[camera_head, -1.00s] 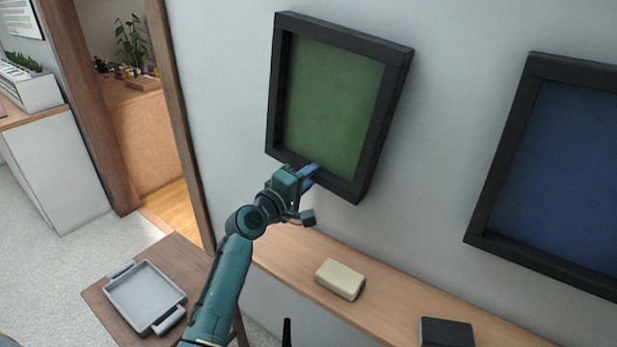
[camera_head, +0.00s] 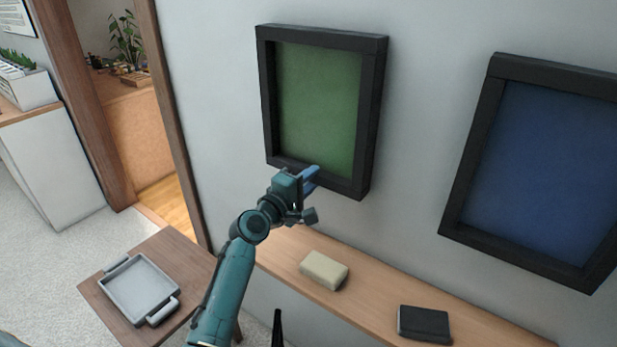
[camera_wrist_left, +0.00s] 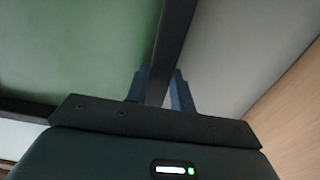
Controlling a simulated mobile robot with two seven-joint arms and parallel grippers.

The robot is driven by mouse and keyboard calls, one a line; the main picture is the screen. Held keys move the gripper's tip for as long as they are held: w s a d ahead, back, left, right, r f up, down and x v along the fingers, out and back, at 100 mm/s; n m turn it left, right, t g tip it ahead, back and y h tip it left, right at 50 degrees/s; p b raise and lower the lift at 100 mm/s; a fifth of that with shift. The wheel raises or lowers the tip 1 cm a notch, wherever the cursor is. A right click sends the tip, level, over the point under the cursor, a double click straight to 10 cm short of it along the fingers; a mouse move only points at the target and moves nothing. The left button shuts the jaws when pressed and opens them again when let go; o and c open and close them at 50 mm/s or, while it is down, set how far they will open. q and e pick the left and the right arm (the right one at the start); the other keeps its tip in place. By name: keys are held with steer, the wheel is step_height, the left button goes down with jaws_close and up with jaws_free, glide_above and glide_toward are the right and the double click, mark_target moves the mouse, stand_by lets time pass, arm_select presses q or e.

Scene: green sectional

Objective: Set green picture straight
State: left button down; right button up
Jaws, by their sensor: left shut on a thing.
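The green picture (camera_head: 318,108) hangs on the grey wall in a thick black frame. Its sides look close to upright, allowing for the slanted view. My left gripper (camera_head: 311,180) is at the frame's bottom bar, a little right of its middle. In the left wrist view, its two blue fingers (camera_wrist_left: 160,90) stand on either side of the dark bar (camera_wrist_left: 170,45), shut on it. The green panel (camera_wrist_left: 75,45) fills the left of that view. My right gripper is not in view.
A blue picture (camera_head: 545,170) in a black frame hangs to the right. Below is a wooden ledge (camera_head: 375,300) with a cream block (camera_head: 324,270) and a dark box (camera_head: 424,323). A grey tray (camera_head: 139,290) is on a side table (camera_head: 185,262) at lower left.

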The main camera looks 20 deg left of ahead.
arm_select(q)
steer(key=c, duration=1.2)
jaws_free()
steer(key=b+v, duration=0.1)
steer(key=v, duration=1.2)
steer(key=shift+s, duration=0.1)
steer(key=s+d+f+m+g+y, duration=0.1)
steer(key=s+d+f+m+g, duration=0.2)
steer(key=s+f+m, duration=0.5)
steer(key=s+d+f+m+g+y, duration=0.1)
steer(key=s+d+f+m+g, duration=0.2)
steer(key=s+f+m, duration=0.6)
steer(key=s+f, duration=0.4)
steer(key=f, duration=0.2)
steer(key=shift+s+d+y, duration=0.4)
